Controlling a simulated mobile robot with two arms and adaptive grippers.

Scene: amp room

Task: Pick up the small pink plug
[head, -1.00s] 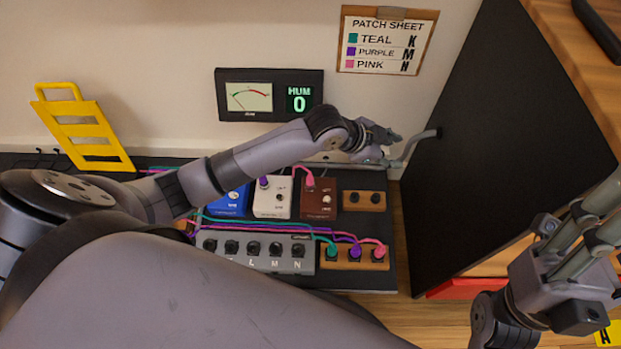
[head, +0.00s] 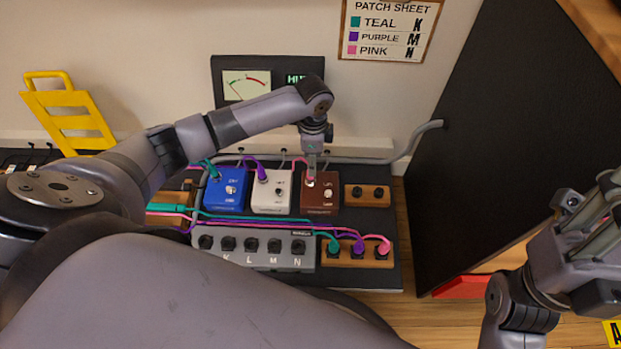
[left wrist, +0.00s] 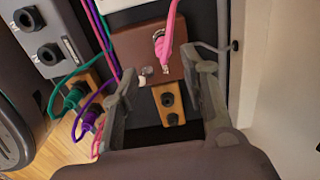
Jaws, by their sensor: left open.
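A small pink plug (head: 309,182) sits at the top of the brown pedal (head: 320,205). In the left wrist view this pink plug (left wrist: 163,45) stands on the brown pedal (left wrist: 135,48) with its pink cable running upward. My left gripper (head: 312,168) is above the brown pedal, pointing down, close to the plug. In the left wrist view its fingers (left wrist: 165,72) are spread and empty, with the plug ahead between them. Another, bigger pink plug (head: 382,248) sits in the wooden block at the front right. My right gripper (head: 604,190) is at the right edge, partly cut off.
A white pedal (head: 271,205) with a purple plug and a blue pedal (head: 226,205) stand left of the brown one. A small two-socket wooden block (head: 366,203) is at right. A black panel (head: 480,170) stands right.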

